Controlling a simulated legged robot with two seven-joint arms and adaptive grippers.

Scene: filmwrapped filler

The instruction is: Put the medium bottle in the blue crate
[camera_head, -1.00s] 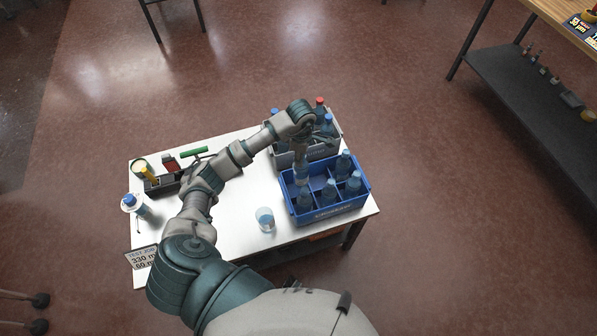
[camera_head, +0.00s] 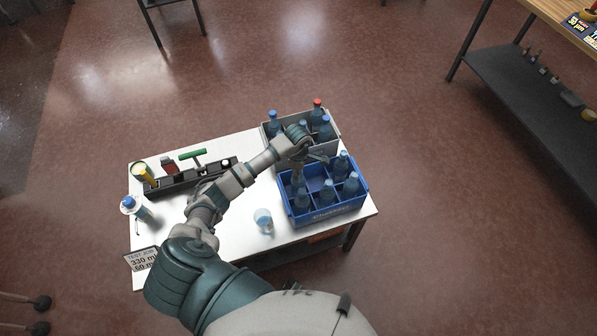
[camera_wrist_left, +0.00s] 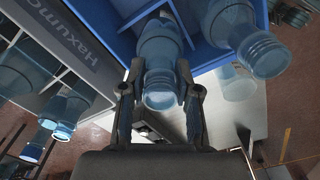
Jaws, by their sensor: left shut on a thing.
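The blue crate (camera_head: 342,208) stands at the right front of the white table, with several bluish bottles upright in its compartments. My left gripper (camera_head: 298,171) is over the crate's back left part, pointing down. In the left wrist view my left gripper (camera_wrist_left: 160,92) is shut around the neck end of a clear blue bottle (camera_wrist_left: 160,55), whose lower part reaches down inside a compartment of the blue crate (camera_wrist_left: 125,45). Whether its base touches the crate floor is hidden. Another bottle (camera_wrist_left: 240,35) stands beside it. My right gripper is not in view.
A grey crate (camera_head: 333,147) with several bottles, one red-capped, stands right behind the blue crate. A glass (camera_head: 263,220) stands left of the blue crate. A black tray (camera_head: 184,183), a blue-capped bottle (camera_head: 134,208) and a sign (camera_head: 142,260) are farther left.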

